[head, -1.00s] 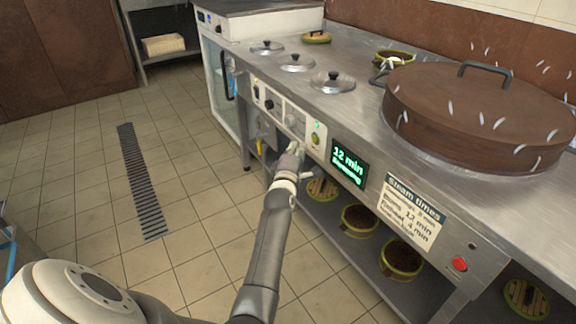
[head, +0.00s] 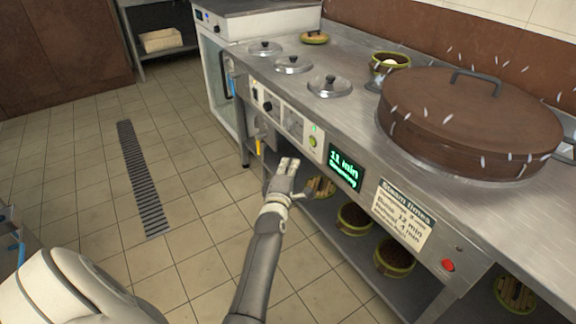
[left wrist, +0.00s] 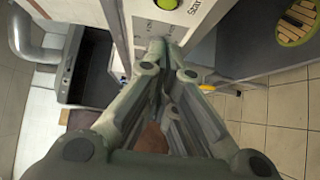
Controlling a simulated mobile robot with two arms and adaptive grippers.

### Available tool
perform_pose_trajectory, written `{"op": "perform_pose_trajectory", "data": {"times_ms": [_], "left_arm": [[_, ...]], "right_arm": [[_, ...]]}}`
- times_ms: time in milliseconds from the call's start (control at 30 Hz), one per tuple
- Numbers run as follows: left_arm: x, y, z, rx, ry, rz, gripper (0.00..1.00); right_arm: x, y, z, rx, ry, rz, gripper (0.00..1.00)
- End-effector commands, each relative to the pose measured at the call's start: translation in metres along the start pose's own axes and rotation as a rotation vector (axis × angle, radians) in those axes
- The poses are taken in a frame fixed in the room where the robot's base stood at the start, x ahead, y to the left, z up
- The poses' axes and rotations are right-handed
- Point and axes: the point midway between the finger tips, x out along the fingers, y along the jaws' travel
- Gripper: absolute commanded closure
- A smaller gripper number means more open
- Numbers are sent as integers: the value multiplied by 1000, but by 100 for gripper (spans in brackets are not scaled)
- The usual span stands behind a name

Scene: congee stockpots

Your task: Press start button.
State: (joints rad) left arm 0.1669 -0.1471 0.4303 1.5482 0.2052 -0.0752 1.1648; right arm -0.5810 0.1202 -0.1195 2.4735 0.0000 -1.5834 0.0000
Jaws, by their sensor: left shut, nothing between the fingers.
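The start button (head: 312,142) is a small round green button on the steamer's front control panel, left of the lit display (head: 345,170), which reads 11 min and a blurred second line. In the left wrist view the green button (left wrist: 164,4) shows at the top edge, beside partly cut-off lettering that begins "Star". My left gripper (head: 288,164) is shut and empty, a little below and left of the button in the head view. Its fingertips (left wrist: 160,48) point toward the panel below the button and appear apart from it. My right gripper is not seen.
A large brown lid (head: 470,120) with steam wisps sits on the counter. Several metal lids (head: 330,86) lie behind the panel. A red button (head: 447,265) is farther right, past the steam times sign (head: 403,217). Baskets (head: 355,217) stand on the lower shelf. The tiled floor at left is clear.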

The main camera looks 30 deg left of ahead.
Motion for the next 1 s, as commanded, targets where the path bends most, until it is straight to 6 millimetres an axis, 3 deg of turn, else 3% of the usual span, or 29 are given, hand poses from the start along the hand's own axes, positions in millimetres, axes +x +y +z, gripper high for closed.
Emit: {"op": "perform_pose_trajectory", "data": {"times_ms": [233, 1000], "left_arm": [[-20, 0, 0, 1, -1, -1, 100], [-21, 0, 0, 1, -1, -1, 100]], "right_arm": [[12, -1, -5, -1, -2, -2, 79], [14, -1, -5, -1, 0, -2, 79]]}}
